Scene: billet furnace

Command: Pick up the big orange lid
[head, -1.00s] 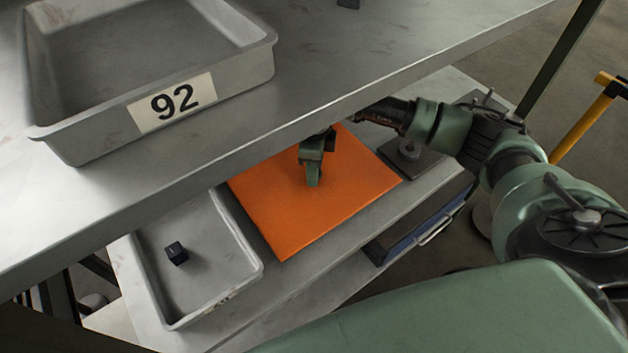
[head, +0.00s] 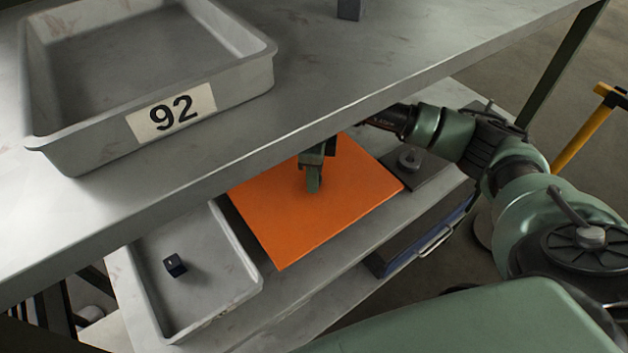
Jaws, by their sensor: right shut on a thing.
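The big orange lid (head: 300,218) is a flat square plate over the lower shelf. Its far corner is hidden under the edge of the upper shelf. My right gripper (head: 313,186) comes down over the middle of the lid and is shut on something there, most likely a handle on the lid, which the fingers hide. The upper part of the gripper is hidden by the upper shelf. I cannot tell whether the lid touches what lies under it. My left gripper is not in view.
The upper shelf (head: 330,85) overhangs the lid and carries a grey tray marked 92 (head: 150,120). A lower grey tray (head: 222,285) with a small dark cube (head: 175,265) is left of the lid. A dark plate with a knob (head: 411,162) lies to the right.

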